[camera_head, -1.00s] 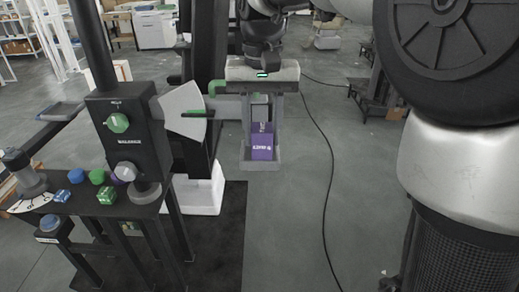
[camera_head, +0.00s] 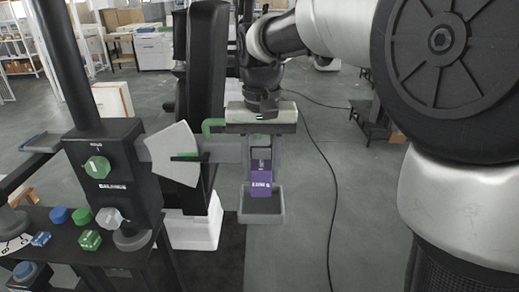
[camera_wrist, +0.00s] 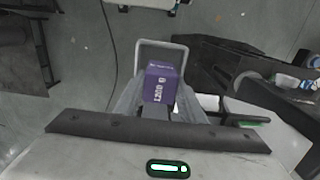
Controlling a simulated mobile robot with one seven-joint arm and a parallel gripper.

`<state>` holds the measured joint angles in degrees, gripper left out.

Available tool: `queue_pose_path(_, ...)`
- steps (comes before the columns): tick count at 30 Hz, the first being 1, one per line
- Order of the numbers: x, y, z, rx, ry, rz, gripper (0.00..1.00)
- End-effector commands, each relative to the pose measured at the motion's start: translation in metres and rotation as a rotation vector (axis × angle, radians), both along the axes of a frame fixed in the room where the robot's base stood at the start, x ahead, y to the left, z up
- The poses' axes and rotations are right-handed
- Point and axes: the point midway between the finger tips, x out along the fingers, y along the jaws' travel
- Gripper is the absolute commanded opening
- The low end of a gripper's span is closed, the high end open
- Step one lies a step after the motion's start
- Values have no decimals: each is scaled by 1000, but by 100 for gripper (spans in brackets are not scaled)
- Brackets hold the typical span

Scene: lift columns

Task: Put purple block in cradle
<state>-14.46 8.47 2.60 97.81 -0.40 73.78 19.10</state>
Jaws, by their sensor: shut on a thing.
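My gripper (camera_head: 261,160) hangs below its pale wrist body and is shut on the purple block (camera_head: 262,187). The block has pale lettering and also shows in the wrist view (camera_wrist: 164,84), within the outline of a grey, open frame. That frame is the cradle (camera_head: 262,216), a grey tray with side straps at the end of a grey beam. The block shows above the tray's dark floor. Whether it touches the floor is unclear. The fingertips are partly hidden by the block and straps.
A black balance post with a green knob (camera_head: 97,167) and a pale fan-shaped dial (camera_head: 174,155) stands left of the cradle. Blue and green blocks (camera_head: 90,240) lie on the stand at lower left. A black cable (camera_head: 330,190) runs across the otherwise clear floor at right.

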Motion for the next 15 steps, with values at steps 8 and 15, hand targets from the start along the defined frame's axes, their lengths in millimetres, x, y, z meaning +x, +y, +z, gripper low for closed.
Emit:
queue_pose_path(8, 1, 0, -17, 1, -4, 0, 0)
queue_pose_path(15, 1, 0, -44, 1, -4, 0, 0)
